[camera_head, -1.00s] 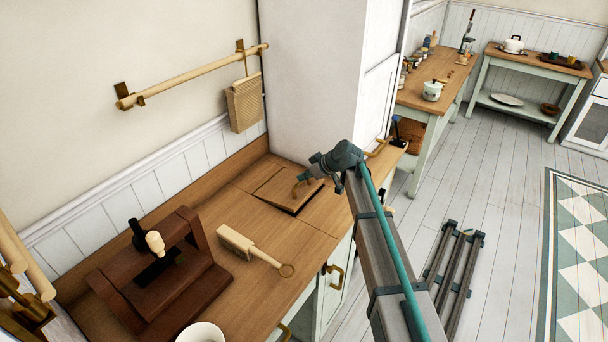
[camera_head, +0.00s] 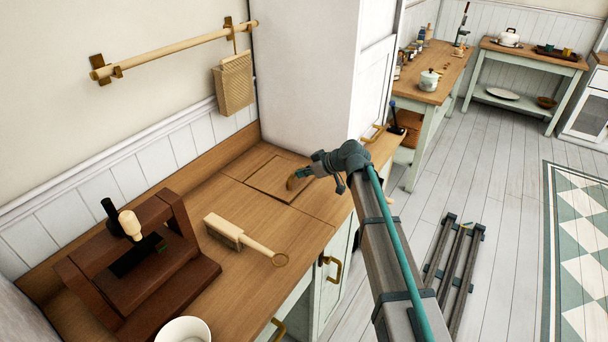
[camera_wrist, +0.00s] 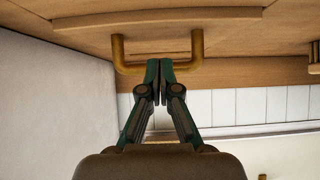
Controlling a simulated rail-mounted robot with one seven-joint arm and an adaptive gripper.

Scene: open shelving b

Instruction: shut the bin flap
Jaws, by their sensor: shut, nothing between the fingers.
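The bin flap (camera_head: 270,173) is a wooden panel in the countertop beside the white cabinet. It lies level or nearly level with the wood around it; I cannot tell whether a small gap remains at its edge. Its brass handle (camera_head: 291,183) is partly hidden by my gripper (camera_head: 302,174). In the wrist view the U-shaped handle (camera_wrist: 119,52) stands out from the flap (camera_wrist: 155,20). My gripper (camera_wrist: 159,66) is shut and empty, its fingertips at the handle's bar; I cannot tell whether they touch it.
A brush (camera_head: 240,236) lies on the countertop (camera_head: 255,265) near a dark wooden press (camera_head: 150,255). A white bowl (camera_head: 183,330) is at the near edge. The tall white cabinet (camera_head: 305,75) rises close behind the flap.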

